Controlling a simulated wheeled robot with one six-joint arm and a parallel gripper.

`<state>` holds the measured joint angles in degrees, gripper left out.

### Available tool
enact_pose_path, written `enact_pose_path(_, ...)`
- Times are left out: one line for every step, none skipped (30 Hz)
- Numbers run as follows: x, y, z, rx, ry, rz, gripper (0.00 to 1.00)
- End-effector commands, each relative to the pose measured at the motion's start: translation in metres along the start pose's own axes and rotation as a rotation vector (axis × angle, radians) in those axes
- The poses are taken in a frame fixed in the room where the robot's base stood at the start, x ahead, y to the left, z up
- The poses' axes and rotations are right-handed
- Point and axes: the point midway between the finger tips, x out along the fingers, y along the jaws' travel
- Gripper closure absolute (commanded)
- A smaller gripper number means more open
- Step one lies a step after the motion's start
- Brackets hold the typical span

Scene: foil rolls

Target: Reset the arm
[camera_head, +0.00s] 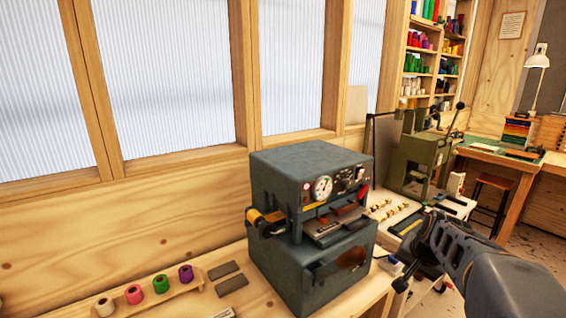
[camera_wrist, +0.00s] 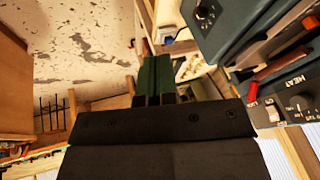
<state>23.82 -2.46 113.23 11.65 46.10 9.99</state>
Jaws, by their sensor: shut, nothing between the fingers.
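My arm (camera_head: 480,262) reaches in from the lower right in the head view. My gripper (camera_head: 402,280) is at its end, in front of the bench and to the right of the grey-blue machine. In the wrist view my gripper (camera_wrist: 155,70) shows dark fingers close together, with nothing held. The machine (camera_head: 310,172) has a round gauge, knobs and an orange-ended roll on its left side. It also shows at the upper right of the wrist view (camera_wrist: 222,30), apart from the fingers.
A wooden rack (camera_head: 150,291) with several coloured rolls stands on the bench at lower left, beside dark flat blocks (camera_head: 231,284). A green press (camera_head: 420,155) stands behind my arm. A desk (camera_head: 500,152) with a lamp is at the far right. Open floor (camera_wrist: 80,40) shows in the wrist view.

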Motion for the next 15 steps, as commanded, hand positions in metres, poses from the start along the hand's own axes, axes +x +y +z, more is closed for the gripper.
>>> enact_pose_path(-0.002,0.000,0.013,-0.036,-0.016,0.010,1.00)
enact_pose_path(-0.002,0.000,0.022,-0.063,-0.028,0.016,1.00)
enact_pose_path(-0.003,-0.002,0.035,-0.102,-0.044,0.024,1.00)
enact_pose_path(-0.004,-0.002,0.045,-0.133,-0.056,0.030,1.00)
enact_pose_path(-0.006,-0.003,0.056,-0.167,-0.067,0.034,1.00)
enact_pose_path(-0.008,-0.004,0.070,-0.211,-0.080,0.041,1.00)
enact_pose_path(-0.010,-0.005,0.080,-0.243,-0.090,0.046,1.00)
enact_pose_path(-0.012,-0.005,0.091,-0.278,-0.099,0.049,1.00)
enact_pose_path(-0.014,-0.005,0.105,-0.323,-0.110,0.055,1.00)
enact_pose_path(-0.017,-0.006,0.116,-0.357,-0.115,0.057,1.00)
enact_pose_path(-0.019,-0.006,0.126,-0.393,-0.121,0.060,1.00)
enact_pose_path(-0.022,-0.006,0.141,-0.441,-0.128,0.061,1.00)
enact_pose_path(-0.024,-0.006,0.152,-0.476,-0.130,0.062,1.00)
enact_pose_path(-0.026,-0.005,0.162,-0.510,-0.131,0.062,1.00)
enact_pose_path(-0.029,-0.005,0.175,-0.551,-0.130,0.060,1.00)
